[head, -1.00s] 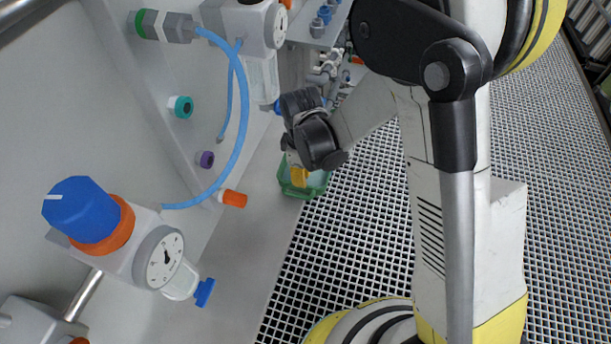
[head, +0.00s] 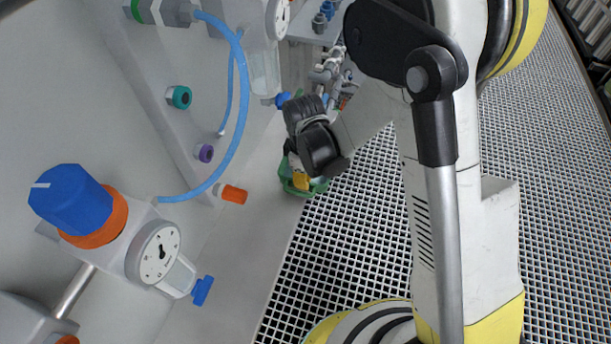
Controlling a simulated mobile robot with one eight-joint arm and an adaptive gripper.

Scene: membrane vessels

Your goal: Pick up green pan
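The green pan (head: 287,182) sits on the pale ledge, left of the metal grating, near the middle of the head view. Its upper part is hidden behind the dark end of my arm. My gripper (head: 302,179) is at the pan; a yellow part of it shows against the pan's inside. The fingers are mostly hidden by my own wrist, so I cannot tell whether they are open, shut, or touching the pan.
A pale panel at left carries a gauge (head: 155,253) with a blue knob (head: 70,200), a blue hose (head: 243,100) and an orange plug (head: 234,194). Metal grating (head: 330,265) covers the floor at right. More valves and fittings (head: 326,72) stand behind my wrist.

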